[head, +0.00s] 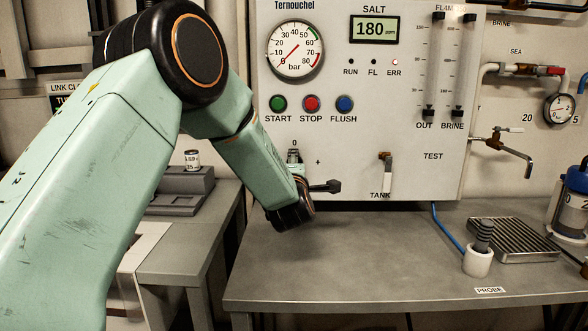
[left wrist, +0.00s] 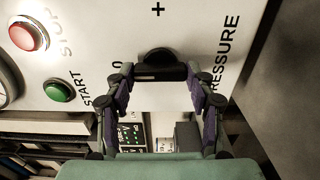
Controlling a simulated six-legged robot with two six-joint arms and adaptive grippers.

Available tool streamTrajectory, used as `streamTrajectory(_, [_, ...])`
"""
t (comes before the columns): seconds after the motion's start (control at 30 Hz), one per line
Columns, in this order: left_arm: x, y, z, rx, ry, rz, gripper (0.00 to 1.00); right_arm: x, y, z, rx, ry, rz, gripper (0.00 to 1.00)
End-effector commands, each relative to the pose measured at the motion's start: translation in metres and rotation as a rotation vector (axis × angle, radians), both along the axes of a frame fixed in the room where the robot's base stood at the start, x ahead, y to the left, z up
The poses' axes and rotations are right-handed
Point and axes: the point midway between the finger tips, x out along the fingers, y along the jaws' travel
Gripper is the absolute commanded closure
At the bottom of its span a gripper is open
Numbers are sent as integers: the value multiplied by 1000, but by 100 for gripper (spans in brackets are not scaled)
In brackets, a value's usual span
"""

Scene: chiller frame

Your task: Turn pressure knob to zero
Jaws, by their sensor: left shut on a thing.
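The pressure knob (left wrist: 158,57) is a dark, rounded knob on the white panel, between a "0" mark, a "+" mark and the PRESSURE label in the left wrist view. My left gripper (left wrist: 160,72) is shut on it, with one finger on each side. In the head view my left wrist is in front of the panel's lower left and hides most of the gripper and knob. The "0" and "+" marks show above and right of it. The bar gauge (head: 295,50) has its red needle toward the lower left, near 0. My right gripper is not in view.
The START button (head: 278,103), STOP button (head: 311,103) and FLUSH button (head: 345,103) are above my wrist. A TANK tap (head: 385,168) sticks out to the right. The grey bench (head: 350,265) below is largely clear; a probe holder (head: 478,261) stands at its right.

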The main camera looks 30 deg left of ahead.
Motion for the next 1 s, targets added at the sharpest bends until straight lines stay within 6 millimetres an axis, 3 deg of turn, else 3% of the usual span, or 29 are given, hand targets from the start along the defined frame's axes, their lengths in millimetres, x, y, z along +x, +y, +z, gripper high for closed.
streamTrajectory(0.07, [1,2,5,0,-13,4,77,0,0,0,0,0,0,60])
streamTrajectory(0.1, [1,1,5,1,-12,4,42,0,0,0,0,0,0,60])
streamTrajectory(0.33, [0,1,3,1,-7,2,23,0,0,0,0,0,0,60])
streamTrajectory(0.73, [-4,-3,1,1,-2,0,23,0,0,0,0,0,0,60])
streamTrajectory(1.0, [-38,-24,1,1,0,-2,23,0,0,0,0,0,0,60])
